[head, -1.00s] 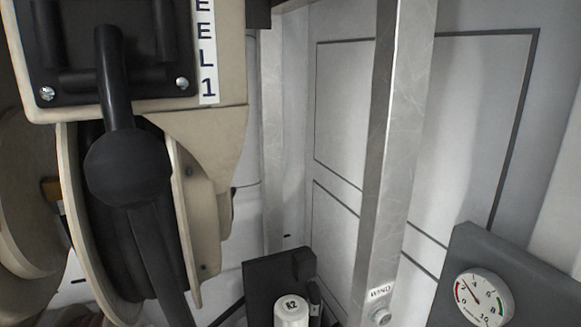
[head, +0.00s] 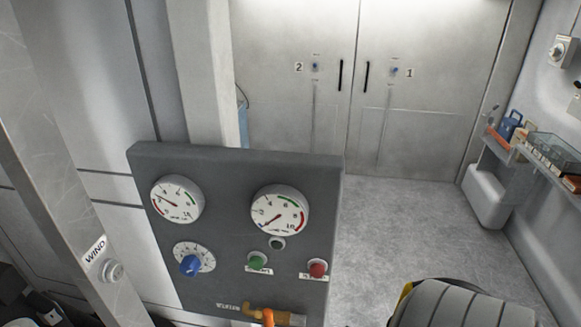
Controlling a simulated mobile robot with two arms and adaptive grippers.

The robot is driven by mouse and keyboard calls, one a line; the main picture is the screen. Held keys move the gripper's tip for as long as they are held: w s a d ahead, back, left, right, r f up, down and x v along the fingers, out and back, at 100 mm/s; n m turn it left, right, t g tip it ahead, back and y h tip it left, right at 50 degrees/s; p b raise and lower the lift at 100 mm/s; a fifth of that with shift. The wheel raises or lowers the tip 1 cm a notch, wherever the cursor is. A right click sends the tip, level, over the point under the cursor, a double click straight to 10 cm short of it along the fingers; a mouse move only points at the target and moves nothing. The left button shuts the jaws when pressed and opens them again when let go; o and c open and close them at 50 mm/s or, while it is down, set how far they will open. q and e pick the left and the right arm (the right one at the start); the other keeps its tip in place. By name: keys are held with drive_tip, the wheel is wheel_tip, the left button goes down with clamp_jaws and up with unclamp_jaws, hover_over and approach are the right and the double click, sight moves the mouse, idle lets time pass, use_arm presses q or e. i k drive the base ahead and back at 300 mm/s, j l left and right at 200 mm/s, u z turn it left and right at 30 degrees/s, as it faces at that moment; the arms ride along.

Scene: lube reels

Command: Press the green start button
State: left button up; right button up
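The green start button (head: 257,261) is on the lower middle of a dark grey control panel (head: 235,180) in the head view. It is a small round green knob above a white label that is too small to read surely. A red button (head: 317,268) sits to its right on the same panel. Neither of my grippers is in view, so how far they are from the button is hidden.
The panel also carries two gauges (head: 177,200), a blue knob (head: 189,265) and an orange fitting (head: 268,316). A metal post marked WIND (head: 60,190) stands left. Grey floor (head: 400,235) is open before double doors (head: 350,85). A shelf with items (head: 545,160) lines the right wall.

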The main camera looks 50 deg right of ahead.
sight(256, 263)
drive_tip(key=z, duration=1.25)
